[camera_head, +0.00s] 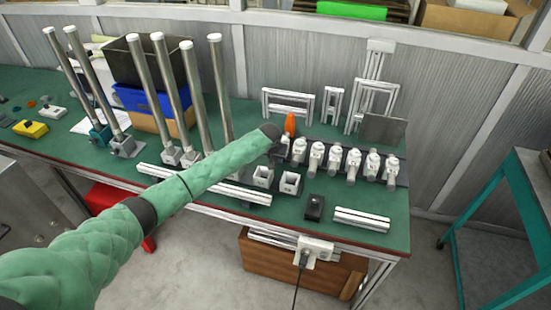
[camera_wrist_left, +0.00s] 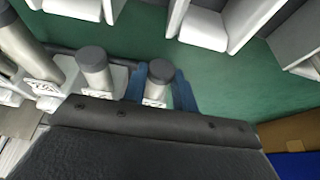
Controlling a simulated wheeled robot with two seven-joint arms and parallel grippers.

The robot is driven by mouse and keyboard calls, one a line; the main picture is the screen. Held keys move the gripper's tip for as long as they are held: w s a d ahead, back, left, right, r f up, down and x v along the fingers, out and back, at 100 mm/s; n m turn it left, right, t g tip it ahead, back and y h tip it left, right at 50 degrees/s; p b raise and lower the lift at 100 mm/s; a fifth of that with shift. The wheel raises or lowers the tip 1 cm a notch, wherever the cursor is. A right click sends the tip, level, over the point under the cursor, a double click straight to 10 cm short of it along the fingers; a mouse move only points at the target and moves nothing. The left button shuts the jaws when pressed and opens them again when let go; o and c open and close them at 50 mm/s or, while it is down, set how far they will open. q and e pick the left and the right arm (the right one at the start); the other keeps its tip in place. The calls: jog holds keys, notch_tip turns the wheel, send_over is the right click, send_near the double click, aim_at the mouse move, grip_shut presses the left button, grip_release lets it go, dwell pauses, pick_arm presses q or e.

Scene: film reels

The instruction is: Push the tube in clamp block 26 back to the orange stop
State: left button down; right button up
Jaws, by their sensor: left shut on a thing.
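A row of pale clamp blocks (camera_head: 334,160), each holding a short grey tube, stands on a dark rail on the green bench. The orange stop (camera_head: 290,124) stands upright behind the row's left end. My left arm reaches over the bench to that end and hides part of it in the head view. In the left wrist view, the blue fingers of my left gripper (camera_wrist_left: 161,88) are closed on both sides of a dark-capped grey tube (camera_wrist_left: 160,72). Its block's label is partly visible, but I cannot read it surely. A neighbouring capped tube (camera_wrist_left: 92,66) stands left of it. My right gripper is out of view.
Several tall silver tubes (camera_head: 148,85) stand in holders left of the row. Two square open blocks (camera_head: 291,183), a small black box (camera_head: 314,207) and a white rail (camera_head: 361,220) lie in front. White frames (camera_head: 288,102) stand behind the row.

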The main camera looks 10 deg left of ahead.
pick_arm(q)
jog(key=shift+w+d, duration=0.1)
jog(key=shift+w, duration=0.35)
jog(key=shift+w+d+b, duration=0.1)
jog(key=shift+w+b, duration=0.5)
jog(key=shift+w, duration=0.75)
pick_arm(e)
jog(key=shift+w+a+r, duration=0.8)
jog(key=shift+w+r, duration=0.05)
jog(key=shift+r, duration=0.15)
pick_arm(q)
jog(key=c, duration=1.3)
grip_release()
jog(key=shift+o, duration=1)
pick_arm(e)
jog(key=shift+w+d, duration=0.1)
